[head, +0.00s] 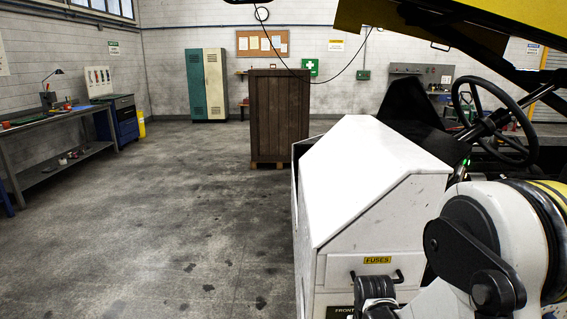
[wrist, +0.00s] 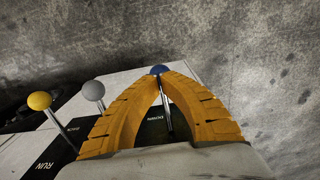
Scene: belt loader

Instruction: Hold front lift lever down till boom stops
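In the wrist view, my gripper (wrist: 161,78) has its two yellow fingers brought together at the tips, right at a lever with a blue knob (wrist: 157,69). The lever's metal shaft shows between the fingers. I cannot tell whether the tips pinch the lever or only touch it. To the left stand a lever with a grey knob (wrist: 93,90) and one with a yellow knob (wrist: 40,101). Black plates by the levers carry white words, including "RUN". In the head view, the yellow boom (head: 500,15) is overhead at upper right; my gripper is not visible there.
The loader's white body (head: 365,165), with a "FUSES" label (head: 377,260), stands close at right. A steering wheel (head: 495,120) is behind it. A brown wooden crate (head: 279,118) stands further back. A workbench (head: 60,135) lines the left wall. The floor at left is clear.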

